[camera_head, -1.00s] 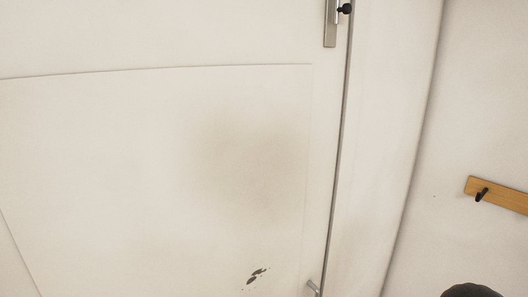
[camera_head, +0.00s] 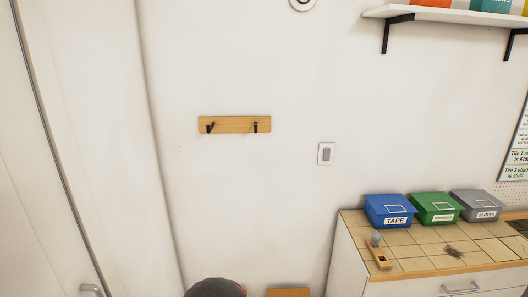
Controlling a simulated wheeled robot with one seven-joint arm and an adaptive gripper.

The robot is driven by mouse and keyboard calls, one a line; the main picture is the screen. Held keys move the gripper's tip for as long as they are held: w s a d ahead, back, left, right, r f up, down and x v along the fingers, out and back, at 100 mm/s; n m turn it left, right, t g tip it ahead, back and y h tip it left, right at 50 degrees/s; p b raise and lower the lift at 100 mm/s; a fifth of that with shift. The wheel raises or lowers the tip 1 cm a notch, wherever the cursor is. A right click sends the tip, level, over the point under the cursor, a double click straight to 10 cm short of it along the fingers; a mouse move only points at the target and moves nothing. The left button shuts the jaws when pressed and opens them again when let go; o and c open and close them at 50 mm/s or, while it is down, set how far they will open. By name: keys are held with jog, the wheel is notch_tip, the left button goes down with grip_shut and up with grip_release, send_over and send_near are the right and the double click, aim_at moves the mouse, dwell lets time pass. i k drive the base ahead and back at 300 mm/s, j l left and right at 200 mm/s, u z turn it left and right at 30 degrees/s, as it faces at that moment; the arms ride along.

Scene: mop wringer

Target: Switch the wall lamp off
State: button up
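A wall switch (camera_head: 326,153) with a white plate and a grey rocker is on the white wall, right of the middle of the head view. It is to the right of and a little below a wooden hook rail. I cannot tell which way its rocker is set. A round white fixture (camera_head: 302,3) is cut off by the top edge; I cannot tell whether it is the wall lamp or whether it is lit. My gripper does not show in this view.
A wooden rail (camera_head: 235,124) with two black hooks hangs on the wall. A tiled counter (camera_head: 425,262) at lower right bears blue (camera_head: 389,210), green (camera_head: 434,207) and grey (camera_head: 475,205) boxes. A shelf (camera_head: 440,16) is above. A dark rounded thing (camera_head: 215,288) shows at the bottom edge.

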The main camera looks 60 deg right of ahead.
aim_at(326, 151)
jog(key=z, duration=2.25)
jog(key=i+l, duration=0.6)
jog(key=i, duration=0.25)
jog(key=i+l+z, duration=0.1)
jog(key=i+l, duration=0.2)
jog(key=i, duration=0.1)
